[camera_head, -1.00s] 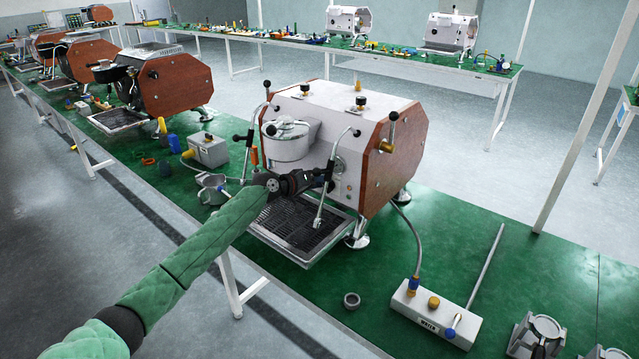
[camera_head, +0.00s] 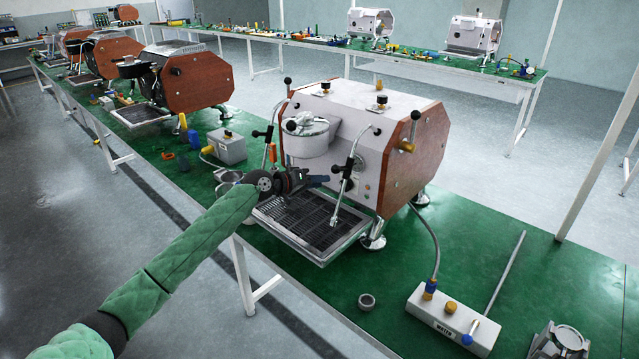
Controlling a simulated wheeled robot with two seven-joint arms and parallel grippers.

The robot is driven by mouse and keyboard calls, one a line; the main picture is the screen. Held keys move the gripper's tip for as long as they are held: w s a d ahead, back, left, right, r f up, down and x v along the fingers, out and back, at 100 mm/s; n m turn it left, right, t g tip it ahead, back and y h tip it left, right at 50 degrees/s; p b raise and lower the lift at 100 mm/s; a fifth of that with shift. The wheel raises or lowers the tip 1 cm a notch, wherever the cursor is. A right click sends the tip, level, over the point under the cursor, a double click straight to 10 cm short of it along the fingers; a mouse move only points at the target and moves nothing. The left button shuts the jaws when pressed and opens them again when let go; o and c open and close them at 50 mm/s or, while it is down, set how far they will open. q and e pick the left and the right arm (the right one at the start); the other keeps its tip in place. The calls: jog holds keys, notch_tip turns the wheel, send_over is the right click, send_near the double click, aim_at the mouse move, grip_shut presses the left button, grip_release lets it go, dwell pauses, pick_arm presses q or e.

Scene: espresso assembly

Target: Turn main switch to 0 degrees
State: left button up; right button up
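The espresso machine (camera_head: 345,112) has a white body and reddish-brown side panels. A small round dial on its front panel (camera_head: 359,163) looks like the main switch; its angle is too small to read. My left gripper (camera_head: 324,181) is in front of the machine, above the drip tray (camera_head: 312,222), to the left of the dial and apart from it. The gripper is dark and small, and its finger opening cannot be made out. I see nothing held in it. My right gripper is out of view.
A steam wand (camera_head: 347,175) hangs close to the right of my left gripper. A white water box (camera_head: 452,318) with a hose stands on the green table at right. A small ring (camera_head: 366,301) lies at the front edge. A grey box (camera_head: 227,147) stands left of the machine.

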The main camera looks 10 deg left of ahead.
pick_arm(q)
jog(key=s+a+r+m+y, duration=0.15)
jog(key=s+m+y, duration=0.6)
jog(key=s, duration=0.75)
jog(key=s+f+n+g+y, duration=0.1)
jog(key=s+f+n+g, duration=0.1)
jog(key=s+f, duration=0.7)
jog(key=s+a+f+n+g+p, duration=0.1)
jog(key=s+f, duration=0.8)
jog(key=s, duration=1.3)
jog(key=s+a+f+n+g+y, duration=0.1)
jog(key=s+f+n+g, duration=0.2)
jog(key=s+f, duration=0.6)
jog(key=s, duration=0.7)
jog(key=shift+f+g+y, duration=0.2)
jog(key=shift+g+y, duration=0.15)
jog(key=shift+g, duration=0.05)
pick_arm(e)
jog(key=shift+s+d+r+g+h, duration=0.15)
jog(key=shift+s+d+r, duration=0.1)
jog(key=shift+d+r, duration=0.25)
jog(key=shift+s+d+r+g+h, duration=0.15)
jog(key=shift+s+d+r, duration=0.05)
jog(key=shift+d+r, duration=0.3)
pick_arm(q)
jog(key=shift+s, duration=0.1)
